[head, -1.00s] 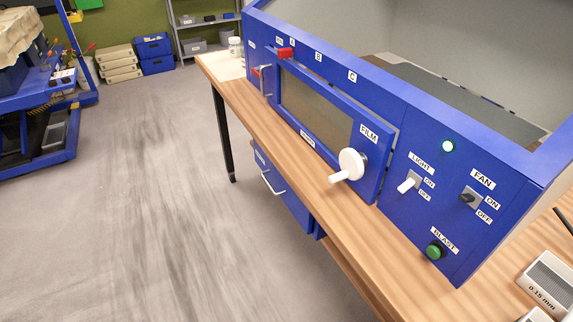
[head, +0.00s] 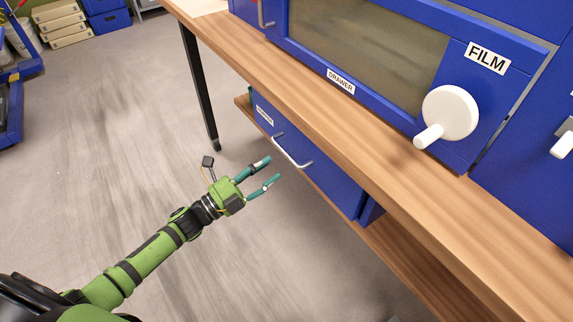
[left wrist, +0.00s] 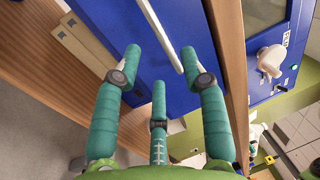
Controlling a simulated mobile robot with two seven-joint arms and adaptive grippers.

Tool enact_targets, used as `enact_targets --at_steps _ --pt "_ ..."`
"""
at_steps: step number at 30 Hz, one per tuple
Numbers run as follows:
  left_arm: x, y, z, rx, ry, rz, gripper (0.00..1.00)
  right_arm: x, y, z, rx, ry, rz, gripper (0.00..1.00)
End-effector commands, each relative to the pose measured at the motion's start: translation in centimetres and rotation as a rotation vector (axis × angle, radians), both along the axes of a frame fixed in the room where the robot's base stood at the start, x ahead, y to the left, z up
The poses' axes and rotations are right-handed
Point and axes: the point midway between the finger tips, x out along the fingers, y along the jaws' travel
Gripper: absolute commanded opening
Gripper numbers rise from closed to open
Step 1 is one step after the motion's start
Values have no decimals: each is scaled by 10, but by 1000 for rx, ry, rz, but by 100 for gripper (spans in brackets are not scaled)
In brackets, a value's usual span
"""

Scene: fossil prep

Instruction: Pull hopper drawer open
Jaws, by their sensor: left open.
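The hopper drawer (head: 320,178) is a blue front under the wooden bench, with a small white label at its upper left. It appears closed. Its silver bar handle (head: 292,153) slants across the front. My left gripper (head: 272,169) is open and empty in front of the drawer, its fingertips pointing at the front just short of the handle. In the left wrist view the handle (left wrist: 162,35) runs between the spread teal fingers (left wrist: 160,62), with the blue drawer front (left wrist: 110,25) behind. I cannot tell whether any finger touches it. My right gripper is not in view.
The wooden bench top (head: 400,185) overhangs the drawer, and a lower wooden shelf (head: 400,265) runs beneath. A blue cabinet with a white crank knob (head: 450,113) stands on top. A black table leg (head: 198,85) is at the left. The floor (head: 110,150) around my arm is clear.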

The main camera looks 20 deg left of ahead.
Motion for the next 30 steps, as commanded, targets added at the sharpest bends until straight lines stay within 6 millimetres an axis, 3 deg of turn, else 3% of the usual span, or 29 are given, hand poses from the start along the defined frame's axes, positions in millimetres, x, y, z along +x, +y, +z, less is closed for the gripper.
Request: enact_targets --at_steps 12,24,27,30 --pt "45 -35 15 0 -5 0 42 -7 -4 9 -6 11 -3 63" --pt "52 -41 15 0 -2 -1 42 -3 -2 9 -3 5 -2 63" --pt "52 -40 15 0 -2 0 2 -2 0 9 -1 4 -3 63" --pt "52 -40 15 0 -2 0 0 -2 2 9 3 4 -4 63"
